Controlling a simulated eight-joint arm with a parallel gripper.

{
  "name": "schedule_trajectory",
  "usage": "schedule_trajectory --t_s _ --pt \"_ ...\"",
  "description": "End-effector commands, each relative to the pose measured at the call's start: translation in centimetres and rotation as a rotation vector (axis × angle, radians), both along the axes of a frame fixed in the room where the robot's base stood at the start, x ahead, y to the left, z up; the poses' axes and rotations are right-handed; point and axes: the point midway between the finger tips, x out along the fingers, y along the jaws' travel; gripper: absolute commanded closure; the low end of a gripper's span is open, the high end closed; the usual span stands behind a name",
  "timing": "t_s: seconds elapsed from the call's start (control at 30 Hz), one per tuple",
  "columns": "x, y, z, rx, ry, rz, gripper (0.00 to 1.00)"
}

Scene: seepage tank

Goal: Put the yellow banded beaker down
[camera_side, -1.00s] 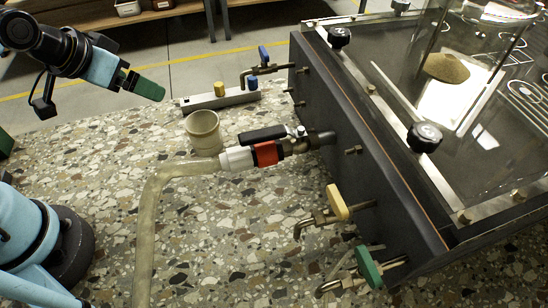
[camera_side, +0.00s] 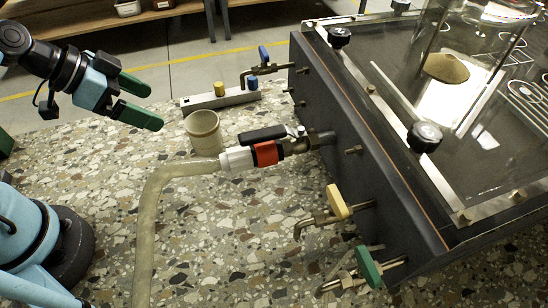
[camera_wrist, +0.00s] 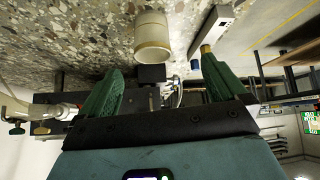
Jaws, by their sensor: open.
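The beaker (camera_side: 203,133) is pale cream and stands upright on the speckled floor, left of the tank. A yellowish band shows around it in the wrist view (camera_wrist: 152,37), where it appears beyond the fingertips. My gripper (camera_side: 154,108) has two green fingers spread apart with nothing between them. It is up and to the left of the beaker in the side view, clear of it. Both fingers also show in the wrist view (camera_wrist: 161,63).
A clear hose (camera_side: 150,220) with a red-marked valve (camera_side: 266,153) runs in front of the beaker to the dark tank (camera_side: 365,160). A pale bar (camera_side: 208,100) with yellow and blue knobs lies behind it. Open floor is to the beaker's left.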

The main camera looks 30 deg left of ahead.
Motion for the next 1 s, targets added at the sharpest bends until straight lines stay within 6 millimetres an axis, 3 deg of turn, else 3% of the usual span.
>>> schedule_trajectory --t_s 0.3,1.0 --pt "-0.1 -1.1 0.5 -0.028 -0.112 -0.172 0.01" --pt "2.5 -3.5 -2.9 -0.027 -0.112 -0.174 0.01"
